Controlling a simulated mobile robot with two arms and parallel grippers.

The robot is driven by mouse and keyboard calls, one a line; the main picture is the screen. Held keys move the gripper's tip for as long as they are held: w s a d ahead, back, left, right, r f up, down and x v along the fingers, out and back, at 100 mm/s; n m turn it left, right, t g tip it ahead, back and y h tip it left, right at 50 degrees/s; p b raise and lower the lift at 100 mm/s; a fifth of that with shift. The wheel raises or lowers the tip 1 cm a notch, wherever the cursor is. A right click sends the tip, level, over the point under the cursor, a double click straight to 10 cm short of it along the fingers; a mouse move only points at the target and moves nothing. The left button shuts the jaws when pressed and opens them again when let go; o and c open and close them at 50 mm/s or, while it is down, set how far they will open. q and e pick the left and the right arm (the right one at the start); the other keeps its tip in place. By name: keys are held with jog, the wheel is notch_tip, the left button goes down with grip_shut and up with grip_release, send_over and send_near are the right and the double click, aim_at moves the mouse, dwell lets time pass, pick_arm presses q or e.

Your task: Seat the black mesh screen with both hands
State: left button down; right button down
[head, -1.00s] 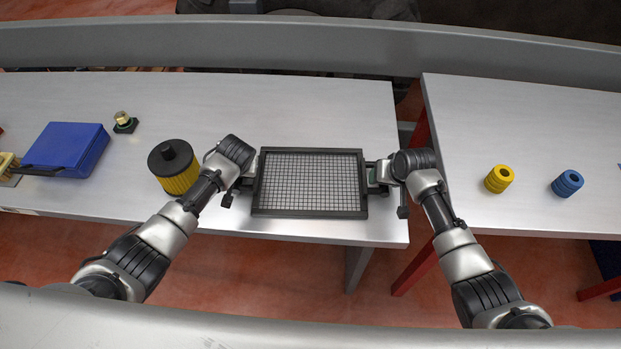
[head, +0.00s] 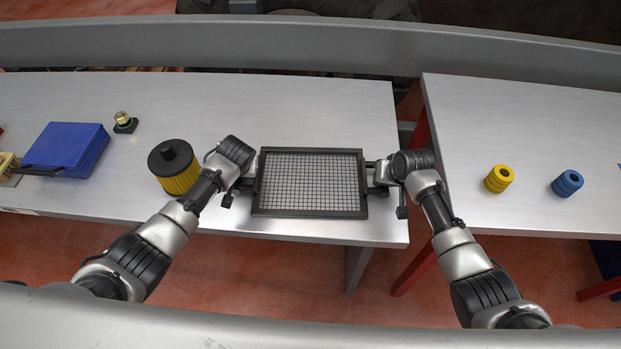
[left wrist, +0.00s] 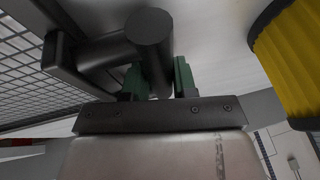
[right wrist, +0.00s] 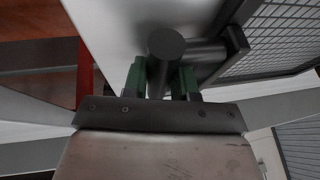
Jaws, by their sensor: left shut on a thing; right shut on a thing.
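The black mesh screen (head: 310,183) is a dark rectangular frame with a light grid, at the right end of the left table in the head view. My left gripper (head: 243,182) is at its left side, and my right gripper (head: 380,176) is at its right side. In the left wrist view, the green fingers of my left gripper (left wrist: 158,80) are shut on a black bar handle of the screen (left wrist: 150,35). In the right wrist view, my right gripper (right wrist: 170,82) is shut on the opposite handle (right wrist: 170,48). What lies beneath the screen is hidden.
A yellow filter with a black cap (head: 176,166) stands close to my left gripper. A blue case (head: 68,147) and a small brass-topped part (head: 124,122) are further left. Yellow (head: 499,179) and blue (head: 567,183) ringed pieces stand on the right table, across a gap.

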pick_arm(q)
jog(key=shift+w+r, duration=0.1)
jog(key=shift+r, duration=0.15)
pick_arm(e)
jog(key=shift+w+r, duration=0.1)
jog(key=shift+r, duration=0.1)
